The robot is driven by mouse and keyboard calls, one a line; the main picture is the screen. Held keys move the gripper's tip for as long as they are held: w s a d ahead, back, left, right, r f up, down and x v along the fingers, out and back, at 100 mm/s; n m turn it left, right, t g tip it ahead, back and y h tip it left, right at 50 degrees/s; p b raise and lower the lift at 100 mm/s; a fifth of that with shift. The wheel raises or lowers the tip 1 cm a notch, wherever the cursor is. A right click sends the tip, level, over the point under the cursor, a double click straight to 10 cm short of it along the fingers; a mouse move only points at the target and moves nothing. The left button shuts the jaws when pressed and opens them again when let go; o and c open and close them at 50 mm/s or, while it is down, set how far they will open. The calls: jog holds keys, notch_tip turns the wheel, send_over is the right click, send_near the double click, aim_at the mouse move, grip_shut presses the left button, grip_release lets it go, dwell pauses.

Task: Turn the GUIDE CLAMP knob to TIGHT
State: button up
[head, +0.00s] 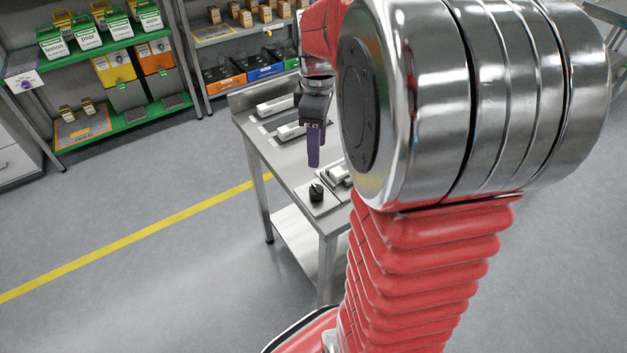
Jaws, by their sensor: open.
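A small black knob (316,193) stands on a light plate (327,206) near the front corner of the steel table. Its markings are too small to read, so I cannot tell its setting or confirm that it is the GUIDE CLAMP knob. My gripper (314,160), dark with purple fingers, points down above the table, just behind the knob in the picture and apart from it. It is open, with nothing seen in it, though the fingers overlap from this angle. My own arm hides the right part of the table.
The steel table (283,178) also carries pale long blocks (275,106) at the back and a pale device (340,174) right beside the knob. Shelves (105,45) with bins stand behind. The floor left of the table is clear, with a yellow line (140,236).

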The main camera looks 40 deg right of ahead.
aim_at(317, 189)
notch_tip(317, 189, down, 14)
jog(key=shift+r, duration=0.1)
dwell(0.8)
jog(key=shift+c, duration=0.5)
jog(key=c, duration=1)
jog(key=shift+o, duration=0.2)
